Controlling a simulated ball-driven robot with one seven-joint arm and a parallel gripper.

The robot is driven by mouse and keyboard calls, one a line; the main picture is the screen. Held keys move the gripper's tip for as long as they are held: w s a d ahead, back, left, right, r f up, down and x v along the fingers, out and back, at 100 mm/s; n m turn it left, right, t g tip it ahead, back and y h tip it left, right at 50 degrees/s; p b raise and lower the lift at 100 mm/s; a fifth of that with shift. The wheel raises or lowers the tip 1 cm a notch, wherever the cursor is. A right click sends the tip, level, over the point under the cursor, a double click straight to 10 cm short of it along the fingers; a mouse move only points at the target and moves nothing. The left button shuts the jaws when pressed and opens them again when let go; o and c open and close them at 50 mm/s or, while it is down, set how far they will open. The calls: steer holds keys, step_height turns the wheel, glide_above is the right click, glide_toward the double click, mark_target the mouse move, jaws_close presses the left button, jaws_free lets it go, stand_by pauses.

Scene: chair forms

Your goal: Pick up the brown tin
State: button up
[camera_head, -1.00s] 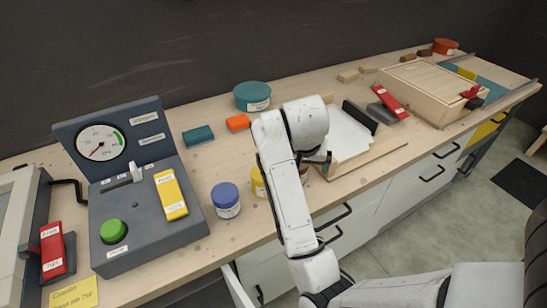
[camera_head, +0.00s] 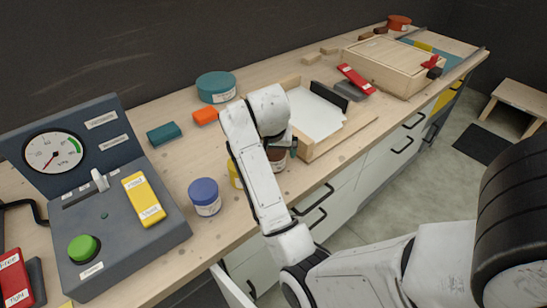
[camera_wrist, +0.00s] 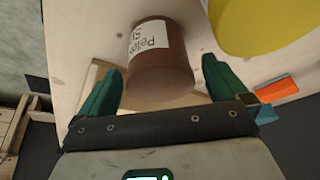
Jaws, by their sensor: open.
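The brown tin (camera_wrist: 162,77) is a short cylinder with a white label. In the wrist view it stands between and a little beyond the green fingers of my gripper (camera_wrist: 158,88). My gripper is open, and a gap shows on the side of the tin towards the right finger. In the head view the brown tin (camera_head: 277,158) stands near the front edge of the worktop, partly hidden behind my arm. My gripper is mostly hidden there by my own arm.
A yellow tin (camera_head: 235,175) stands close beside the brown tin, partly hidden by my arm; a blue tin (camera_head: 205,197) is further left. A wooden tray (camera_head: 308,150) is just right. A teal tin (camera_head: 216,87) and an orange block (camera_head: 205,116) lie behind.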

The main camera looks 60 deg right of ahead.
steer(key=shift+x, duration=1.75)
steer(key=c, duration=1.1)
steer(key=shift+r, duration=0.1)
